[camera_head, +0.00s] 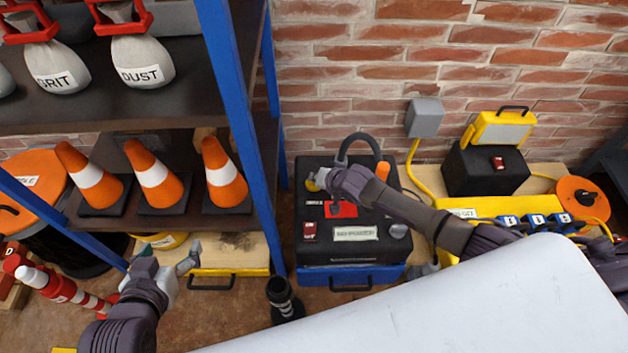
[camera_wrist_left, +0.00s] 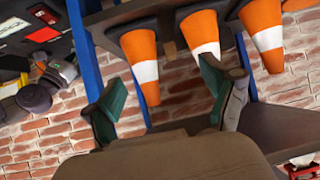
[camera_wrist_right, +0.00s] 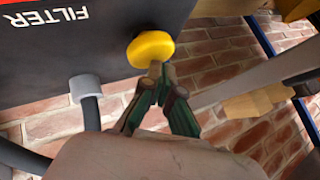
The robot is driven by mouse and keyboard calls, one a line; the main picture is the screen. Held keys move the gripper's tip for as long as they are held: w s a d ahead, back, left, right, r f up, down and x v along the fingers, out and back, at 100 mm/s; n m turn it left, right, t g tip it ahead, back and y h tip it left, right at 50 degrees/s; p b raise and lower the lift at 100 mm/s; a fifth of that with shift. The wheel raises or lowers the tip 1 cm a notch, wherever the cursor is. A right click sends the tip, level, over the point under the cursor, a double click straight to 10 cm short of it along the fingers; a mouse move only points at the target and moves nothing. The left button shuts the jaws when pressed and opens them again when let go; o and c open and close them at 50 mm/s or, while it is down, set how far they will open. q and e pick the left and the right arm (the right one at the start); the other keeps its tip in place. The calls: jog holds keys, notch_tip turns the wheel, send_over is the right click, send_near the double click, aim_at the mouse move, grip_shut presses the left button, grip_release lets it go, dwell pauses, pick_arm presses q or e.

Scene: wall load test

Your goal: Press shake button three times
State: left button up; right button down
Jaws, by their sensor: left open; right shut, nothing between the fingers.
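A black machine (camera_head: 342,262) on a blue base stands against the brick wall. A round yellow button (camera_head: 311,182) sits at its left side; it shows large in the right wrist view (camera_wrist_right: 150,49), beside the word FILTER. I take it for the shake button; no label on it is readable. My right gripper (camera_head: 324,180) is shut and empty, its tips (camera_wrist_right: 155,70) at the button's edge. I cannot tell whether they touch it. My left gripper (camera_head: 167,260) is open and empty, low in front of the shelf; its fingers also show in the left wrist view (camera_wrist_left: 160,92).
A blue-framed shelf (camera_head: 228,110) at left holds orange cones (camera_head: 154,172) and grey sacks (camera_head: 142,62). A hose (camera_head: 357,140) arches over the machine. A yellow power strip (camera_head: 480,207) lies at right. A white surface (camera_head: 450,310) fills the lower right.

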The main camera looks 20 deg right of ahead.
pick_arm(q)
jog(key=shift+w+d+r+t, duration=0.2)
jog(key=shift+w+r+t, duration=0.2)
jog(key=shift+r, duration=0.1)
jog(key=shift+w+d+r+t, duration=0.15)
jog(key=shift+w+r+t, duration=0.2)
jog(key=shift+r+t, duration=0.1)
pick_arm(e)
jog(key=shift+f, duration=0.5)
dwell(0.8)
pick_arm(q)
jog(key=shift+s+f, duration=0.1)
pick_arm(e)
jog(key=shift+r, duration=0.4)
jog(key=shift+r+p, duration=0.25)
jog(key=shift+p, duration=0.2)
jog(key=shift+r, duration=0.2)
jog(key=shift+r+p, duration=0.4)
jog(key=shift+p, duration=0.2)
jog(key=shift+r, duration=0.1)
pick_arm(q)
jog(key=s+a+f+g+y, duration=0.1)
jog(key=s+a+f+g, duration=0.3)
jog(key=s+f+g, duration=0.3)
jog(key=s, duration=0.3)
jog(key=shift+s+g+y, duration=0.3)
jog(key=shift+g, duration=0.05)
jog(key=shift+w, duration=0.1)
